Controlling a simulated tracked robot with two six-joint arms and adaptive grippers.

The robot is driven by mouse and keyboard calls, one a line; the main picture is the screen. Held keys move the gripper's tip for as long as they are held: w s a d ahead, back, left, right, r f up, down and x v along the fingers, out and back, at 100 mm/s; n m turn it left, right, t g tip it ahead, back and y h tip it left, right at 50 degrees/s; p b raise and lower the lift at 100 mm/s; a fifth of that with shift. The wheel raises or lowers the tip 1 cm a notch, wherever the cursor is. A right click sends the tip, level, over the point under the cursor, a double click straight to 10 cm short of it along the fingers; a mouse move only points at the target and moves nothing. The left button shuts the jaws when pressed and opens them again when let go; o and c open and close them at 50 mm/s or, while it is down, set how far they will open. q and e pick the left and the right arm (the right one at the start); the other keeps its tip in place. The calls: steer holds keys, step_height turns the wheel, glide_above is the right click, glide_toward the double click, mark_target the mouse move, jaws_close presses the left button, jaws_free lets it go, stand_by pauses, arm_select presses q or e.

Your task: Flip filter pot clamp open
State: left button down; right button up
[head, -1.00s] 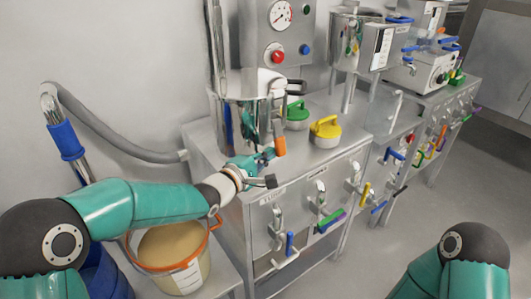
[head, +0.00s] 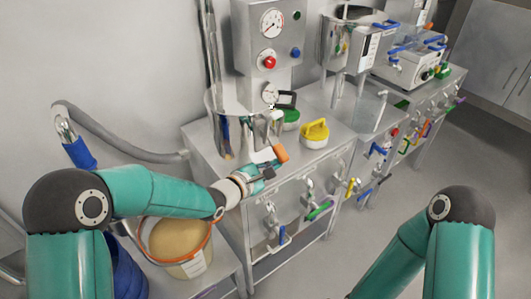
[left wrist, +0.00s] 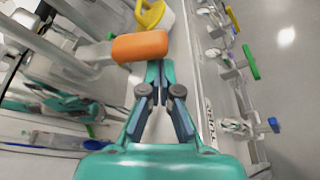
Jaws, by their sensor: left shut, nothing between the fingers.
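The filter pot (head: 228,128) is a shiny metal vessel on the left end of the steel bench. Its clamp shows an orange grip (head: 280,152) on the pot's front right side, standing out at a slant. My left gripper (head: 268,172) is shut and empty just below the grip. In the left wrist view the closed fingertips (left wrist: 158,66) lie right at the lower edge of the orange grip (left wrist: 140,46); I cannot tell if they touch. The clamp's hinge is hard to make out. Only my right arm's links show in the head view.
Green-handled (head: 289,118) and yellow-handled (head: 315,132) lids sit right of the pot. A gauge panel (head: 268,45) stands behind. Valves with coloured levers line the bench front. The floor at right is clear.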

arm_select(q)
steer(key=shift+s+d+r+p, duration=0.2)
steer(key=shift+s+r, duration=0.1)
steer(key=shift+r, duration=0.2)
steer(key=shift+s+d+r+p, duration=0.1)
steer(key=shift+s+r+p, duration=0.15)
steer(key=shift+r, duration=0.25)
steer(key=r+p, duration=0.2)
steer(key=r, duration=0.1)
steer(key=r+p, duration=0.1)
steer(key=r, duration=0.1)
steer(key=shift+s+d+r, duration=0.1)
steer(key=shift+s+d, duration=0.05)
steer(key=shift+s, duration=0.15)
